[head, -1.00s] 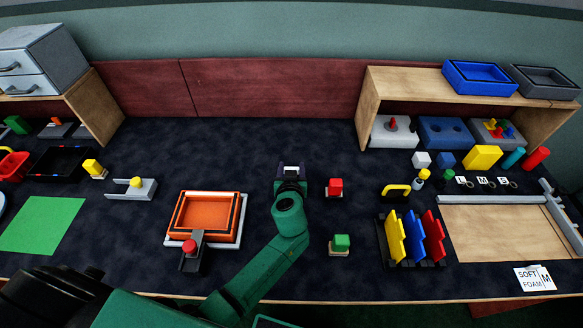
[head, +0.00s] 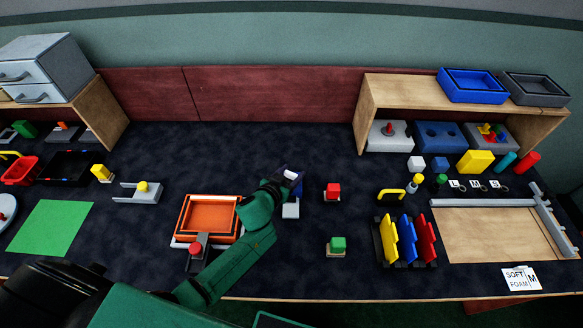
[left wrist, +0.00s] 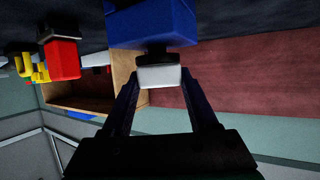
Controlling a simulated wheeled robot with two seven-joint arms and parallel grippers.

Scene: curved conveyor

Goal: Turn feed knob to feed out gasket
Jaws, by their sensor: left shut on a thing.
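In the left wrist view, my left gripper (left wrist: 160,88) is shut on a small white knob (left wrist: 160,75). The knob sits on a dark stem from a blue block-like body (left wrist: 150,22). In the head view, my left gripper (head: 288,180) is at mid-table, right of the orange tray, with its wrist bent up to the right. The gripper hides most of the feeder. I cannot make out a gasket. My right gripper is not in view.
A rack of coloured plates (head: 381,256) stands further right.

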